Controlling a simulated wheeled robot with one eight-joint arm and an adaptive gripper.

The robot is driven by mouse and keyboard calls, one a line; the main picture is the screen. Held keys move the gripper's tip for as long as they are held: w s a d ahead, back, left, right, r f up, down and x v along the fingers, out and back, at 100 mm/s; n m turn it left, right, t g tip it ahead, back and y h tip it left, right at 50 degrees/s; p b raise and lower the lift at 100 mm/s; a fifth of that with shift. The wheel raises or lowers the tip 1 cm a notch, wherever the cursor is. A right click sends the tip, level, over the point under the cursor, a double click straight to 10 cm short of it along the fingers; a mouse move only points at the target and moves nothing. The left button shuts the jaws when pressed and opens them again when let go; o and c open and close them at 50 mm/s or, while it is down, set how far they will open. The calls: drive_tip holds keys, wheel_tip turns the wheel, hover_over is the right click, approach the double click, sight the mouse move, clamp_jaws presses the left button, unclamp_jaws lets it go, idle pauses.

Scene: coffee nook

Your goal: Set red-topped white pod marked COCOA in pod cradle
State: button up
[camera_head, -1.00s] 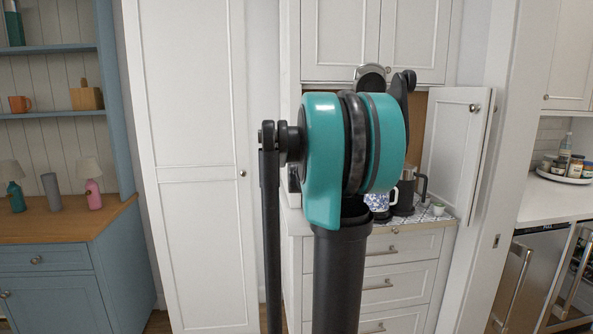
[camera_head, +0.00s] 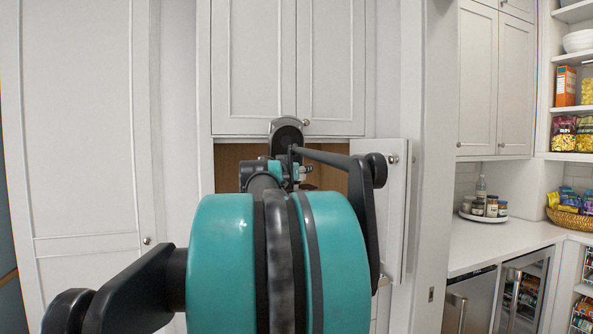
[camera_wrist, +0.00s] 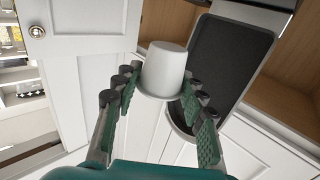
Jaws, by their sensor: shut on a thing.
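A plain white tapered pod (camera_wrist: 165,68) sits between the fingers of my gripper (camera_wrist: 163,92) in the wrist view. The fingers are closed on its two sides near its wider rim. Its narrow end faces up in the picture. No red top and no COCOA marking shows from this side. In the head view my arm hides the pod and most of the nook. I cannot make out the pod cradle in either view.
A dark flat panel with a pale rim (camera_wrist: 232,62) lies right of the pod; I cannot tell what it is. The open cabinet door (camera_head: 392,205) stands right of the nook. A white counter (camera_head: 490,240) lies farther right.

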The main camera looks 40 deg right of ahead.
drive_tip(key=shift+f, duration=2.85)
drive_tip(key=shift+f, duration=1.8)
idle(0.8)
drive_tip(key=o, duration=0.9)
drive_tip(key=shift+c, duration=0.2)
drive_tip(key=shift+a, duration=0.15)
drive_tip(key=v, duration=1.1)
drive_tip(key=shift+s+a, duration=0.2)
drive_tip(key=shift+a, duration=0.15)
drive_tip(key=shift+f, duration=0.1)
